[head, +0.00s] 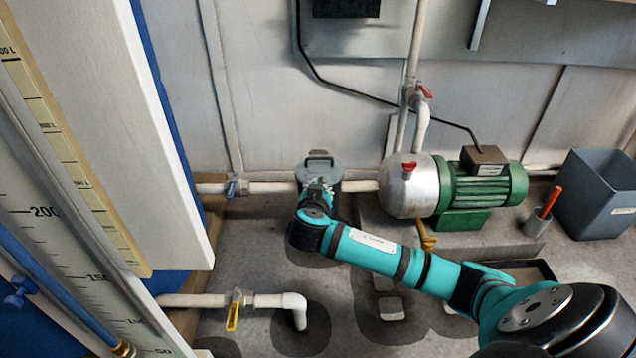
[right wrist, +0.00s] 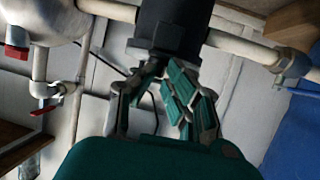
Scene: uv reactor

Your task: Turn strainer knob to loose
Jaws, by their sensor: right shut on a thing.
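The grey strainer (head: 322,170), with a handle on its lid, sits in the white pipe run left of the pump. In the right wrist view the strainer (right wrist: 178,12) is a dark body at top centre. A dark, blocky strainer knob (right wrist: 172,40) projects from it toward my gripper. My right gripper (head: 317,186) is at the strainer's front and hides the knob in the head view. In the right wrist view my right gripper (right wrist: 163,72) has its fingertips closed on the knob's near end. My left gripper is not in view.
A green and silver pump (head: 475,187) stands right of the strainer. A blue-handled valve (head: 234,187) is on the pipe to the left, and a yellow-handled valve (head: 233,312) is on the lower pipe. A grey bin (head: 597,195) stands far right. A tall panel (head: 130,120) fills the left.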

